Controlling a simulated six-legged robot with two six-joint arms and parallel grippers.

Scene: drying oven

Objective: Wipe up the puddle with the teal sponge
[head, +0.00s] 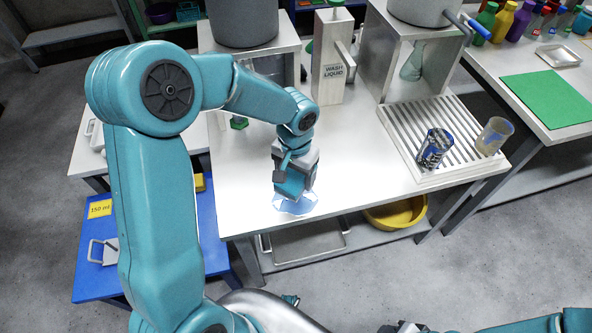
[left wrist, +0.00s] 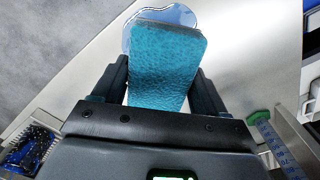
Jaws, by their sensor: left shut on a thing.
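The teal sponge (left wrist: 166,62) is held between the two dark fingers of my left gripper (left wrist: 162,88) in the left wrist view. In the head view my left gripper (head: 293,182) points down near the front edge of the white table, and its body hides much of the sponge. The pale blue puddle (head: 297,206) lies under and in front of the gripper. It also shows around the sponge's far end in the left wrist view (left wrist: 165,13). I cannot tell whether the sponge touches it. Part of my right gripper (head: 405,328) shows at the bottom edge, its jaws unclear.
A wash liquid dispenser (head: 331,75) stands at the back. The table between gripper and rack is clear.

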